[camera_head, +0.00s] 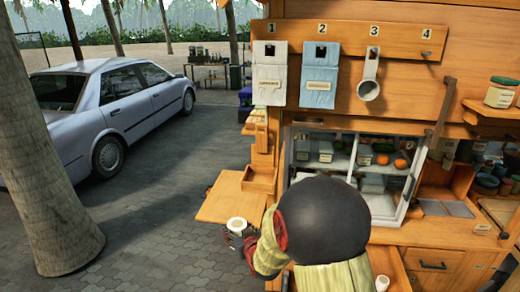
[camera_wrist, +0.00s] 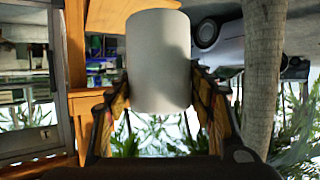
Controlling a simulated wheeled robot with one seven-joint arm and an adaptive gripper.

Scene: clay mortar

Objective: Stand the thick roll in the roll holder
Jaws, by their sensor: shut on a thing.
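A thick white roll (camera_head: 237,224) is held between the fingers of my gripper (camera_head: 238,234), low in the head view, just in front of the wooden fold-out shelf. In the wrist view the white roll (camera_wrist: 158,60) fills the upper middle, and the two fingers of my gripper (camera_wrist: 160,88) press on its sides. Its axis looks about upright in both views. An open wooden box (camera_head: 260,179) stands at the back of the shelf. I cannot tell for sure whether this box is the roll holder.
The wooden shelf (camera_head: 226,205) looks bare at its left. A glass-fronted cabinet (camera_head: 378,207) is at the right. A palm trunk (camera_head: 45,150) and car (camera_head: 110,105) are at the left.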

